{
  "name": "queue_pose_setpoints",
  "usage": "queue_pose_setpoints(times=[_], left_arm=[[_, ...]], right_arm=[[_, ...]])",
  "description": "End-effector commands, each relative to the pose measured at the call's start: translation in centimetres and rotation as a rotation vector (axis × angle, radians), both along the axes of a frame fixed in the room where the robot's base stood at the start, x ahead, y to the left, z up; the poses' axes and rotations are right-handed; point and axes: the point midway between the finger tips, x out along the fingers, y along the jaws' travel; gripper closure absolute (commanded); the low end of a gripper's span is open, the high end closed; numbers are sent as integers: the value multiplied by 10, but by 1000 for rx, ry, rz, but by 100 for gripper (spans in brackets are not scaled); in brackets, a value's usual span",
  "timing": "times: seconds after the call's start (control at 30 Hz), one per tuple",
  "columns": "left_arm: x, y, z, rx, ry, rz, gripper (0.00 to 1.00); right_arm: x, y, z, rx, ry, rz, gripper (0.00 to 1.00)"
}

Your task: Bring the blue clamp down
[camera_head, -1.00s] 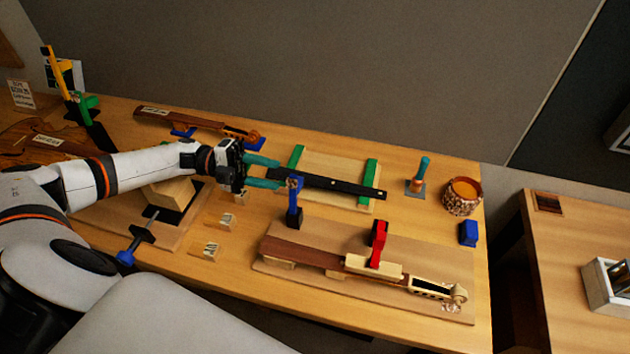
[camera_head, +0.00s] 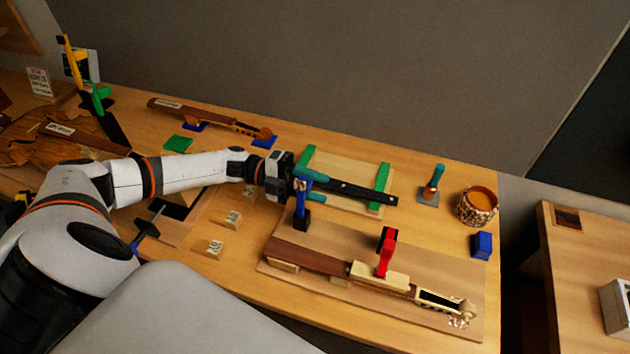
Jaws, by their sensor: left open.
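The blue clamp (camera_head: 301,205) stands upright by the left end of the neck board, its blue upper part at the fingers of my left gripper (camera_head: 309,183). The gripper is open, with one teal finger (camera_head: 313,173) showing behind the clamp's top. My right gripper is not in view.
A black fingerboard (camera_head: 360,192) lies across a pale board with green strips (camera_head: 383,178) just beyond the gripper. Small labelled blocks (camera_head: 215,248) lie left of the neck board. A teal-handled tool (camera_head: 434,180), a copper pot (camera_head: 477,206) and a blue block (camera_head: 482,245) stand at the right.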

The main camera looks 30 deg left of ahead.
Motion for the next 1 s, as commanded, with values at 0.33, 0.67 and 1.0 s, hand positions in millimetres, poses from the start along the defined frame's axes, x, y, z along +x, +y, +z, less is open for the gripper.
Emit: queue_pose_setpoints(times=[0.33,0.67,1.0], left_arm=[[0,-3,-1,0,1,0,65],[0,-2,-1,0,1,0,100],[-2,-2,0,12,-46,1,100]], right_arm=[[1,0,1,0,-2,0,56],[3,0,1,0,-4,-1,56],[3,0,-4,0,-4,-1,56]])
